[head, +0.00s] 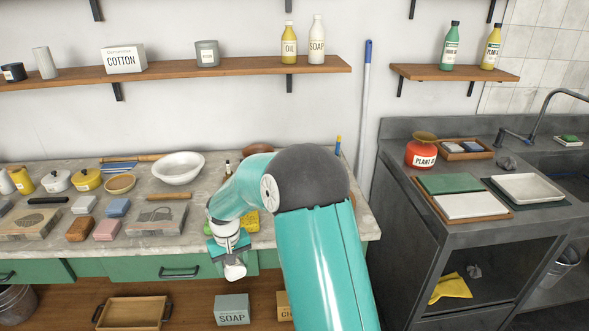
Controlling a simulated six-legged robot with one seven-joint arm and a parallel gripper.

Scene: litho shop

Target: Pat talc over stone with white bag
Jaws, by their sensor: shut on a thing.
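My gripper (230,252) hangs in front of the bench's front edge, near the green drawers. It is shut on a small white rounded thing (235,271), which looks like the white bag. The bag is clear of the bench top. A pale stone with a drawing (158,219) lies flat on the bench, to the left of my gripper. A second pale stone slab (28,224) with a dark mark lies further left. My arm hides part of the bench's right end.
The grey bench (220,182) also holds a white bowl (178,168), small coloured blocks and lidded pots. A yellow sponge (250,221) is partly hidden behind my arm. A SOAP box (232,309) and a wooden tray (133,312) sit below. A dark sink unit (400,190) stands right.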

